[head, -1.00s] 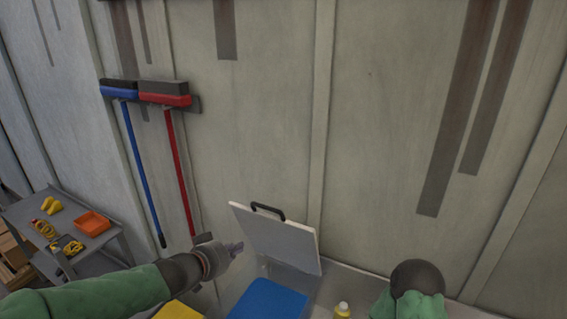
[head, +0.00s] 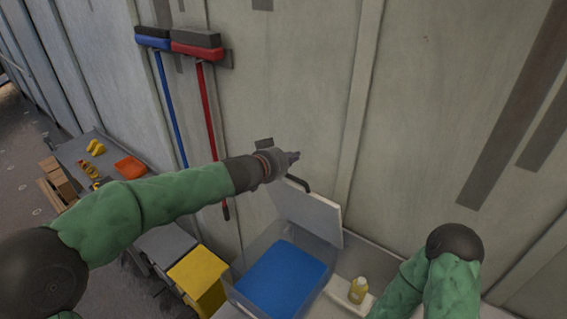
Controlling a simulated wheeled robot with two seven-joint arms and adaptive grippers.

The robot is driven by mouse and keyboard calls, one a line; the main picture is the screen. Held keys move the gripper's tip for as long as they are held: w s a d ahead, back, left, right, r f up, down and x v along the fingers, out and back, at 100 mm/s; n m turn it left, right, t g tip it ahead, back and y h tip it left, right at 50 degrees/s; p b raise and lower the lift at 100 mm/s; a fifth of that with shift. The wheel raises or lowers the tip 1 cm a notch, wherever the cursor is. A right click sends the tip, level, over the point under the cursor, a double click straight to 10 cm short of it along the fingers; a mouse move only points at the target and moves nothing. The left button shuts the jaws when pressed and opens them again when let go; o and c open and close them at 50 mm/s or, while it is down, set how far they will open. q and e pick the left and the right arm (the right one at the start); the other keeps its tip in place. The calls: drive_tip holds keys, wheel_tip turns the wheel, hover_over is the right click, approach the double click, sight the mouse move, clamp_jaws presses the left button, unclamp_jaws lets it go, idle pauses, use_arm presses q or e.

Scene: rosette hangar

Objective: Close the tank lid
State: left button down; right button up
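The tank (head: 328,285) stands against the wall with blue contents (head: 283,279) showing inside. Its pale lid (head: 312,213) is open, tilted up at the back near the wall. The lid's dark handle (head: 298,183) is at its upper edge, partly behind my gripper. My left gripper (head: 295,156) is just above the lid's upper left corner, by the handle; I cannot tell whether it touches. Its fingers look close together, with nothing visible between them. My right arm shows at the lower right, but its gripper is out of view.
A yellow bin (head: 197,276) stands left of the tank. A yellow bottle (head: 358,289) stands on the ledge to its right. Blue and red brooms (head: 197,43) hang on the wall. A table with an orange tray (head: 130,167) is at the left.

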use_arm(q)
drive_tip(key=shift+w+f+b, duration=0.15)
drive_tip(key=shift+f+b, duration=0.35)
drive_tip(key=shift+f, duration=0.15)
drive_tip(key=shift+s+a+f+b, duration=0.3)
drive_tip(key=shift+s, duration=0.2)
drive_tip(key=shift+s+a+f+b, duration=0.25)
drive_tip(key=shift+s+f+b, duration=0.05)
drive_tip(key=shift+s, duration=0.2)
drive_tip(key=shift+s+a, duration=0.1)
